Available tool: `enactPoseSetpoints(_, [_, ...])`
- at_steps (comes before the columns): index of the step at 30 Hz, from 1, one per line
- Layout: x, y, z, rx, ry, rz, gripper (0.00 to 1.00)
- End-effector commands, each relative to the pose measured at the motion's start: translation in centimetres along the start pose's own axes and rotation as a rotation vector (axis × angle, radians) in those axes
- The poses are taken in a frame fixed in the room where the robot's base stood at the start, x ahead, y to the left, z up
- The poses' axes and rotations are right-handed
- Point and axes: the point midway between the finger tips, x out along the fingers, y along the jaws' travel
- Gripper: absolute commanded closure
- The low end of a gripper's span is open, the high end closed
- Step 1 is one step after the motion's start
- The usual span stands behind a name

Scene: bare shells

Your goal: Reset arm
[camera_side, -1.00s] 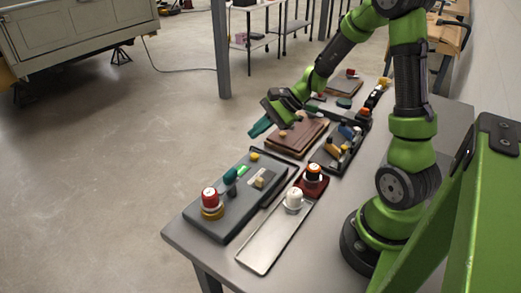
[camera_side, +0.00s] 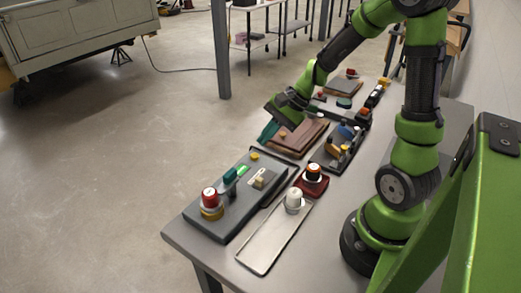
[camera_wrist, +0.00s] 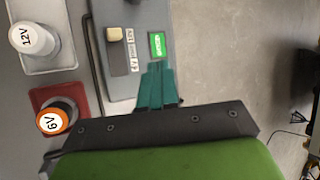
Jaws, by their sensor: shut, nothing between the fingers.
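My green and black gripper (camera_side: 268,132) hangs above the far left part of the table, near the brown boards (camera_side: 296,139). Its teal fingers are together with nothing between them. In the wrist view the closed fingers (camera_wrist: 156,85) point toward a grey panel (camera_wrist: 131,80) with a lit green display (camera_wrist: 157,45) and a beige knob (camera_wrist: 115,33). The gripper looks clear of the table.
A silver tray (camera_side: 262,248) holds a white 12V cylinder (camera_wrist: 33,38). A dark red tray (camera_side: 322,185) holds an orange and black 6V cylinder (camera_wrist: 55,119). A black tray (camera_side: 323,158) holds several small items. Open floor (camera_side: 110,190) lies left of the table.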

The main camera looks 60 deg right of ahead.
Motion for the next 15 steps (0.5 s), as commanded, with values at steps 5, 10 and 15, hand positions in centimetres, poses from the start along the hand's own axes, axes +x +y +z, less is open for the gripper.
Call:
enactPoseSetpoints(5, [-3.1,1.1,5.2,-0.361,0.090,0.102,1.00])
enactPoseSetpoints(10, [-6.2,2.2,9.5,-0.716,0.208,0.150,1.00])
enactPoseSetpoints(15, [-9.0,2.8,12.7,-0.993,0.317,0.130,1.00])
